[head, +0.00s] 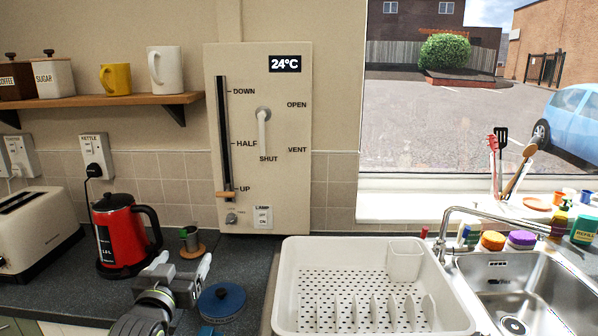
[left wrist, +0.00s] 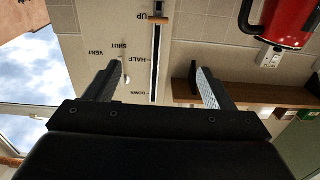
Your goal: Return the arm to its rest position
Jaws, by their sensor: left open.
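My left gripper (head: 182,267) is in the lower left of the head view, at the end of my left arm. Its two fingers are apart with nothing between them. It appears over the dark counter, in front of the control panel (head: 295,185) and right of the red kettle (head: 120,236). In the left wrist view the open fingers (left wrist: 157,82) frame the panel, which appears upside down, with no contact visible. The panel's orange slider handle (head: 226,194) is near UP, and its grey lever (head: 263,130) points down to SHUT. My right gripper is not in view.
A toaster (head: 35,235) stands at the left. A white dish rack (head: 290,285) and a sink (head: 540,290) are at the right. A wooden shelf (head: 130,99) holds mugs.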

